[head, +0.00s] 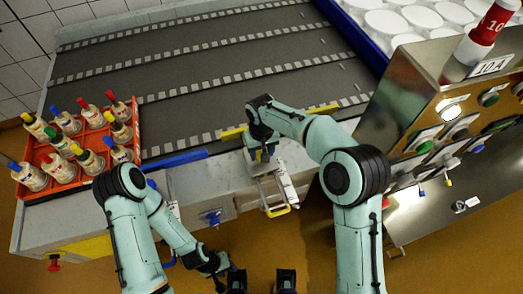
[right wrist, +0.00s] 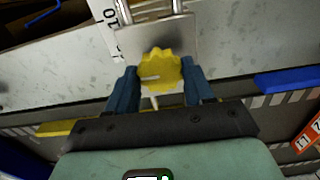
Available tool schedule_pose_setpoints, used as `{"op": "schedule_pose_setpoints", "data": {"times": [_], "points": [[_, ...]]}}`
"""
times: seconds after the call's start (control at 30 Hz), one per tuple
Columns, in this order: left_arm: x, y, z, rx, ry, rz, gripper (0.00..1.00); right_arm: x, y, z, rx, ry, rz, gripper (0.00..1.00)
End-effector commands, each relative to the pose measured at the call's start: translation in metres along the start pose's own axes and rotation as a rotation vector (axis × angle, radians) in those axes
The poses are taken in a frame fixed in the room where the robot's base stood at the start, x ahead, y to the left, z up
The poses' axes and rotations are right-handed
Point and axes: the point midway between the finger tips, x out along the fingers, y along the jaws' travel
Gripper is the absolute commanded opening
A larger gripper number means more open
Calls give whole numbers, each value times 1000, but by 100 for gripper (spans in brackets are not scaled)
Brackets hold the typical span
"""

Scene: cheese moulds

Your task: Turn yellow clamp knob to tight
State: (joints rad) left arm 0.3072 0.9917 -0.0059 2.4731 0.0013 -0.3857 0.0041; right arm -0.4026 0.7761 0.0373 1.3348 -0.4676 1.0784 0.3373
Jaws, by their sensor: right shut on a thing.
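The yellow clamp knob (right wrist: 158,70) is a scalloped disc with a pale mark that points left in the right wrist view. It sits on a grey metal block (right wrist: 165,38) of the clamp. My right gripper (right wrist: 160,76) has its blue fingers on both sides of the knob, shut on it. In the head view my right gripper (head: 262,154) is over the clamp (head: 268,188) at the conveyor's near edge and hides the knob. My left gripper (head: 220,270) hangs low at the front, away from the clamp; its finger gap is unclear.
An orange crate (head: 40,191) of bottles with coloured caps stands at the left. A steel control box (head: 420,95) with knobs stands at the right. A blue bar (head: 175,160) lies along the conveyor edge. White moulds (head: 385,23) fill a blue tray at the top right.

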Motion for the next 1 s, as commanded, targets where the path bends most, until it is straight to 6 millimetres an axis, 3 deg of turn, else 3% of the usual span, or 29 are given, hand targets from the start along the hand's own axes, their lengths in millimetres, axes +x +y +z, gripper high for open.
{"op": "schedule_pose_setpoints", "data": {"times": [0.37,1.0], "points": [[0,0,0,0,0,0,38,-1,0,0,210,2,0,22],[-4,2,-1,1,2,1,38,-1,0,0,816,2,0,22]]}}
